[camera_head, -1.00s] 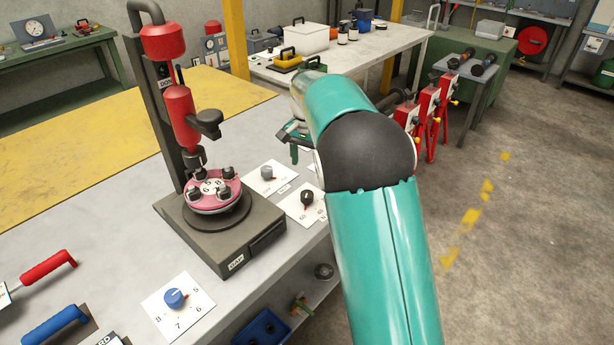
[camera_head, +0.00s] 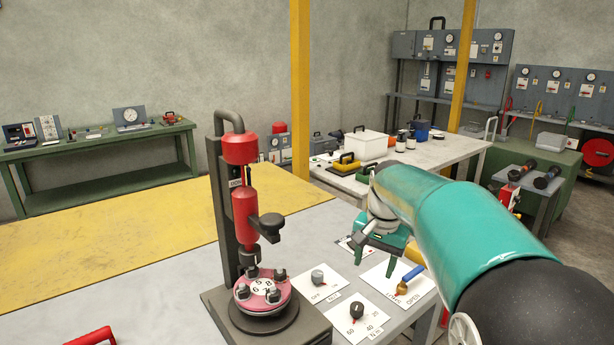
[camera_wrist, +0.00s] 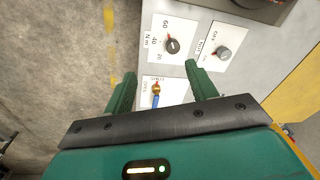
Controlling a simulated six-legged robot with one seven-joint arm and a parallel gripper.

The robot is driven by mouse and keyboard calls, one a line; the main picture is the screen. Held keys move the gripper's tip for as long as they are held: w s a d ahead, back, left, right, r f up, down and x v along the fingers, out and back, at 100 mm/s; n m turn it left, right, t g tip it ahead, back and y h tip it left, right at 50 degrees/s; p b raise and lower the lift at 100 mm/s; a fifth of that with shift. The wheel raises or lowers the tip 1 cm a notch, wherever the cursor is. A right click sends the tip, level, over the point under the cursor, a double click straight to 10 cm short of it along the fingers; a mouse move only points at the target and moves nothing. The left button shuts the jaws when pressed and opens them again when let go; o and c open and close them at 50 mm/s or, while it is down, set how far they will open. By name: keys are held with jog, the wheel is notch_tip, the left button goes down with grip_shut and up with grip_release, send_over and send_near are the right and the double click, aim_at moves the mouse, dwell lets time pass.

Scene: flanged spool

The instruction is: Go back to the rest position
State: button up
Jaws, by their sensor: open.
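My gripper (camera_head: 382,240) is open and empty above the right part of the grey bench (camera_head: 318,235). In the wrist view its two green fingers (camera_wrist: 160,74) stand apart, with a small valve with a brass body and blue lever (camera_wrist: 156,90) seen between them. That valve also shows in the head view (camera_head: 408,279), just below and right of my gripper. The pink flanged spool (camera_head: 262,297) with a numbered white top sits on the round plate of the dark press, left of and apart from my gripper.
The red and black press (camera_head: 243,205) stands upright left of my arm. Dial cards with a grey knob (camera_head: 318,277) and a black knob (camera_head: 357,311) lie beside it. A back table (camera_head: 440,152) holds a white box. Yellow posts (camera_head: 300,85) stand behind.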

jog(key=s+r+n+t, duration=0.2)
jog(key=s+r+n, duration=0.15)
jog(key=s, duration=1.05)
jog(key=s+f+n+t, duration=0.2)
jog(key=s+f, duration=0.2)
jog(key=s, duration=1)
jog(key=shift+a+n, duration=0.35)
